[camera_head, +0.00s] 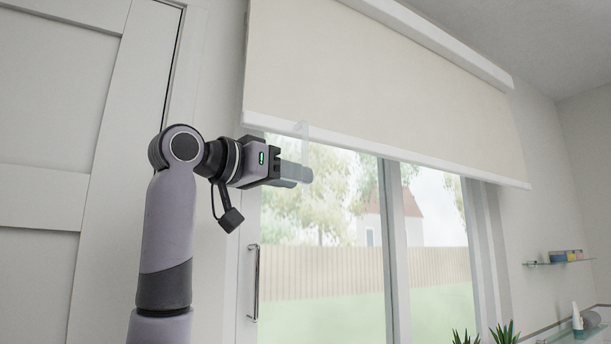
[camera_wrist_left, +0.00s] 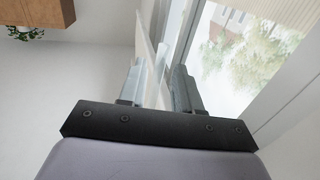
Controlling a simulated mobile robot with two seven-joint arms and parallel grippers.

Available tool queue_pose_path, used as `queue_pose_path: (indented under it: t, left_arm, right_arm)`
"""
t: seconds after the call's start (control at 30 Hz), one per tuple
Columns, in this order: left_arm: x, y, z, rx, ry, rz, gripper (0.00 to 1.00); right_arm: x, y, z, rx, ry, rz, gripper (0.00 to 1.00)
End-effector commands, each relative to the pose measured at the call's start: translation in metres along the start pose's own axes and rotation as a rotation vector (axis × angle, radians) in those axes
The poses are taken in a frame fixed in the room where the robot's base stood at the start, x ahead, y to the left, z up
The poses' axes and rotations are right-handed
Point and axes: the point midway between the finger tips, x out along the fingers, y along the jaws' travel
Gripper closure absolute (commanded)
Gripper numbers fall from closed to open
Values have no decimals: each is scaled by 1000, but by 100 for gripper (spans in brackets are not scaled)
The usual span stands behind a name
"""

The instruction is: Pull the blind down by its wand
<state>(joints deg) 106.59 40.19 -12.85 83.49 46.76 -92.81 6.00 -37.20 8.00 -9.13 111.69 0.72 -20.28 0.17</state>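The blind (camera_head: 370,70) is a cream roller blind covering the upper part of the window, with a white bottom bar (camera_head: 390,150). A clear, pale wand (camera_head: 303,131) hangs from the bar near its left end. My left gripper (camera_head: 297,174) is at the wand's lower part, just below the bar. In the left wrist view its two fingers (camera_wrist_left: 160,88) stand apart, with a pale translucent strip, seemingly the wand (camera_wrist_left: 161,62), between them. I cannot tell whether both fingers touch it. My right gripper is in neither view.
A glass door with a metal handle (camera_head: 254,283) is below the blind. A white panelled door (camera_head: 55,130) stands at the left. A glass shelf (camera_head: 560,262) with small items is on the right wall. Plant tips (camera_head: 503,332) show at the bottom.

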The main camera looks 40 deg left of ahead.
Motion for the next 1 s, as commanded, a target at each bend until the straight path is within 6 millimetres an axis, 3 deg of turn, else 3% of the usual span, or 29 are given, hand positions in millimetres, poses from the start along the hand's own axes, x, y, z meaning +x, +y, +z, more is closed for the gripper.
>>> queue_pose_path:
  t: [0.2,0.53,0.57,0.6,0.67,1.0]
  left_arm:
    - [27,0,-1,1,-2,1,67]
    - [33,0,0,2,0,0,67]
    - [33,0,0,2,0,0,70]
    - [33,0,0,1,0,0,83]
    - [33,0,0,1,0,0,100]
    - [32,0,0,1,0,0,100]
  right_arm:
    - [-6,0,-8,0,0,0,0]
    - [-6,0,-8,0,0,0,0]
    - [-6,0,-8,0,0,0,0]
    - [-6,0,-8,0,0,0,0]
    - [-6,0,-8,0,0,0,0]
    - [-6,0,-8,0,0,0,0]
